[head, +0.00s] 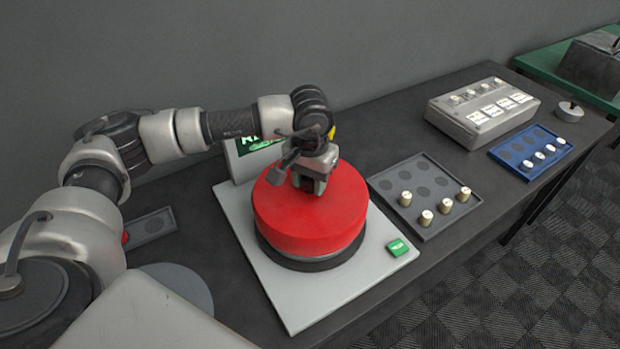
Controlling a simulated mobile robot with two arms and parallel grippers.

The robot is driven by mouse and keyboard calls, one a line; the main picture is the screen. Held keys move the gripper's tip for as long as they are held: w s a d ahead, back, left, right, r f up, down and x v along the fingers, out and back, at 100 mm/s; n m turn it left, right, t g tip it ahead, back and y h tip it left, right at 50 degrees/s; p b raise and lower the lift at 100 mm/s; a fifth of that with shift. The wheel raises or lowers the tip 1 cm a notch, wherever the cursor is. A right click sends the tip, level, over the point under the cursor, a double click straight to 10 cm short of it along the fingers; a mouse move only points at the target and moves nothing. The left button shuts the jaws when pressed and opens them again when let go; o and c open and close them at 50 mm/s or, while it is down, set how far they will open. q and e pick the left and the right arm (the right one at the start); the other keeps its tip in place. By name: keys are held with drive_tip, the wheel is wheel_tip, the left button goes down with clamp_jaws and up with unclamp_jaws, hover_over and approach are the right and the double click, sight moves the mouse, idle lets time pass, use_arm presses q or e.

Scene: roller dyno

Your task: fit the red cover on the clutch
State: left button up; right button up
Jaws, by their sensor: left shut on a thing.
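The red cover (300,220) is a wide round drum in the middle of the head view. It sits over a dark round base (312,262), which I take for the clutch, on a light grey plate (300,302). The cover looks level; I cannot tell whether it is fully seated. My left gripper (311,186) points down at the top of the cover and is shut on it, near its centre. The fingertips and whatever part they grip are mostly hidden by the gripper itself. My right gripper is not in view.
A small screen (243,158) stands behind the plate, and a green button (398,247) is at its right corner. To the right are a grey tray (436,222) with several pegs, a control box (470,128) and a blue tray (515,167). A wall runs behind the dark table.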

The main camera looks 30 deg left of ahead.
sight(310, 193)
use_arm(q)
drive_tip(key=shift+f+b, duration=1.85)
drive_tip(key=shift+f, duration=0.15)
drive_tip(key=o, duration=1.7)
drive_tip(key=shift+c, duration=0.2)
drive_tip(key=shift+r+p, duration=1.45)
drive_tip(key=shift+r, duration=2.1)
drive_tip(key=shift+s+f, duration=0.1)
drive_tip(key=shift+f, duration=0.05)
